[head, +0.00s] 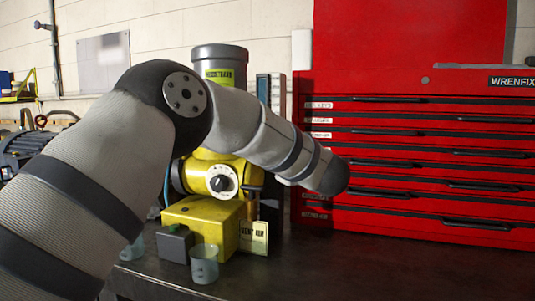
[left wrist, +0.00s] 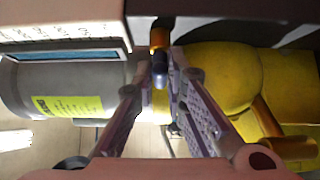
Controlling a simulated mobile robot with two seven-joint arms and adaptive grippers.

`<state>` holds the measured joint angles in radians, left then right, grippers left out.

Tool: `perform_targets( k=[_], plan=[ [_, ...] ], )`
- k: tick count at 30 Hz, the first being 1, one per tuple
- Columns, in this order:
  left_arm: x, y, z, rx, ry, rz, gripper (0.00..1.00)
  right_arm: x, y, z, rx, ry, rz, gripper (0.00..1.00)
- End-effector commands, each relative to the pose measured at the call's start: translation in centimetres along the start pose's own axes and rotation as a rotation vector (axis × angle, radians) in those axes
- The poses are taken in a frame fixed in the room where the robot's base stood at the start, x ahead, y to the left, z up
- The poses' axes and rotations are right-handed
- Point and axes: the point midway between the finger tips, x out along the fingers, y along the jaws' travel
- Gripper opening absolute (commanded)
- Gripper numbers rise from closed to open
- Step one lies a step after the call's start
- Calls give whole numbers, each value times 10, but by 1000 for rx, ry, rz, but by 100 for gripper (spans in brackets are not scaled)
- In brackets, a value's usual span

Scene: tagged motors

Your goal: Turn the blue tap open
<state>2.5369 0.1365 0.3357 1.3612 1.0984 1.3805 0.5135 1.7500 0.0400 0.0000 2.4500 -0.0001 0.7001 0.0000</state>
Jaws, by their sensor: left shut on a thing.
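My left gripper (left wrist: 161,76) shows in the left wrist view, with its two fingers closed on the small dark blue tap handle (left wrist: 160,60). A brass-coloured fitting (left wrist: 159,38) sits just beyond the handle. In the head view, my left arm crosses in front of the yellow machine (head: 192,214), and the gripper itself is hidden there. A dark lever-like part (head: 253,188) shows at the machine's right side, above a brass piece. Which way the tap is turned cannot be told. My right gripper is in neither view.
A grey cylinder (head: 221,56) with a yellow label stands above the machine. Two cups and a grey block (head: 174,243) stand in front. A red tool cabinet (head: 420,140) is at right.

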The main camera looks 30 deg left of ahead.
Motion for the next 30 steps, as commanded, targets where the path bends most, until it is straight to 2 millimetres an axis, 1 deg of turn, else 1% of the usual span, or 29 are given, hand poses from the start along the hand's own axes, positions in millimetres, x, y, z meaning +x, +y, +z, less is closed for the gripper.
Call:
perform_targets(
  k=[8, 15, 30],
  plan=[
    [0, 7, -2, -98, 1, -89, 0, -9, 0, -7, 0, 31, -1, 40],
    [1, 9, -2, -249, -1, -241, 0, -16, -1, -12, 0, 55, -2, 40],
    [4, 14, -4, -584, -1, -579, 0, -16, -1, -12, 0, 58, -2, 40]
  ],
)
